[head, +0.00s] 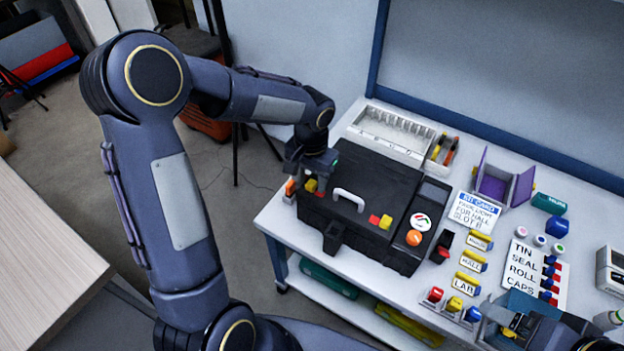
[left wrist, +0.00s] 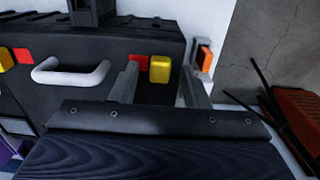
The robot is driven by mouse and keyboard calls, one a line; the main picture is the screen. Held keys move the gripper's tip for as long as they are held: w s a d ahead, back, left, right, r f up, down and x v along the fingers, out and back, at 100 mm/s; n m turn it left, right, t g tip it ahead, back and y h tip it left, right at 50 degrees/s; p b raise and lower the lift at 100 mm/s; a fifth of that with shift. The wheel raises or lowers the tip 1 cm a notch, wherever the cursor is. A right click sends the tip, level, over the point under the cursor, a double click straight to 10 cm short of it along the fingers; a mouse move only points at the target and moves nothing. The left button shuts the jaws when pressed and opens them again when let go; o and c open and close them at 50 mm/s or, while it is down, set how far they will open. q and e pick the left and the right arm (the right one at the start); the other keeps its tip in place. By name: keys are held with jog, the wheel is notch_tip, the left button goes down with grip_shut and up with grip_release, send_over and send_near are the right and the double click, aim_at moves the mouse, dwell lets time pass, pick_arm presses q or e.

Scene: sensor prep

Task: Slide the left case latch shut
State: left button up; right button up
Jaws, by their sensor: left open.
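The black case (head: 352,190) stands closed on the white bench, with a white handle (head: 349,199) on its front side. The left latch (head: 311,186) is a yellow slider beside a red patch. It also shows in the left wrist view (left wrist: 160,68), with the red patch on its handle side. My left gripper (left wrist: 160,86) is open, with one finger on each side of the yellow slider; I cannot tell whether either touches it. The right latch (head: 385,222) also shows yellow beside red. My right gripper (head: 512,326) is partly in view at the bottom right; its jaws are unclear.
An orange-tipped holder (head: 290,188) stands close to the case's left end. A grey organiser tray (head: 395,135) lies behind the case. Labelled blocks (head: 472,261), a purple box (head: 500,185) and a lettered board (head: 525,270) fill the bench to the right.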

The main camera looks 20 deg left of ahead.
pick_arm(q)
jog(key=shift+f, duration=0.2)
jog(key=shift+c, duration=0.3)
grip_shut()
jog(key=shift+s+d, duration=0.2)
jog(key=shift+d, duration=1.15)
grip_release()
jog(key=shift+o, duration=0.3)
jog(key=shift+a, duration=0.15)
